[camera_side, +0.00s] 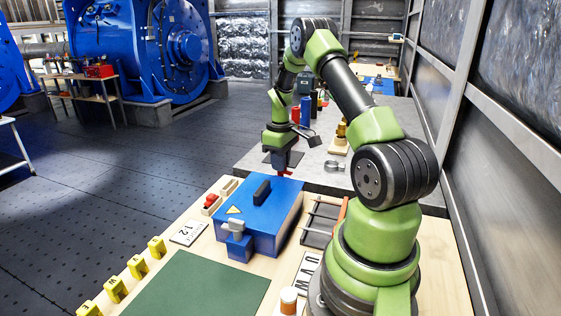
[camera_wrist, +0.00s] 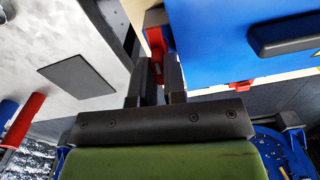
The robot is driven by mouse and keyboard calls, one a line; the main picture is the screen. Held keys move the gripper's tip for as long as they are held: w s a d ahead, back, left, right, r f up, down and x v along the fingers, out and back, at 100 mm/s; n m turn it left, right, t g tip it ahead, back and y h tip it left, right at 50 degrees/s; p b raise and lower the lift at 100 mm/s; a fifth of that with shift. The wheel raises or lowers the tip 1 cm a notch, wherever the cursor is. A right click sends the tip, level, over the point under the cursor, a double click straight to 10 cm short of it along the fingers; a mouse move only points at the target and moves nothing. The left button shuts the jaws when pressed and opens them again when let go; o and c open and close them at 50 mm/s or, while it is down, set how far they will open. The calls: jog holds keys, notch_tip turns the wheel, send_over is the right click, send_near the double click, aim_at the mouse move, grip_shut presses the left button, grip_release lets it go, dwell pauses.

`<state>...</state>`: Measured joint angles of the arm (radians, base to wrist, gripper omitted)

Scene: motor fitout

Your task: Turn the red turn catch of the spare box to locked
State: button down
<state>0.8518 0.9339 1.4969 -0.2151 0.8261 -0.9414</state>
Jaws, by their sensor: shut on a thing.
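The spare box (camera_side: 262,222) is a blue box with a black lid handle (camera_side: 262,191), standing on the wooden table in the side view. In the wrist view its blue top (camera_wrist: 215,25) fills the upper right. The red turn catch (camera_wrist: 155,36) is at the box's edge, between my gripper's (camera_wrist: 157,66) dark fingers. My gripper is shut on it. Whether the catch stands at locked cannot be told.
A dark tray (camera_side: 318,221) is right of the box. Bottles and other items stand on the grey bench (camera_side: 355,130) behind.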

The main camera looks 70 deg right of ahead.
jog(key=m, duration=1.2)
jog(key=shift+m, duration=2.2)
jog(key=c, duration=1.2)
grip_release()
jog(key=shift+r, duration=0.1)
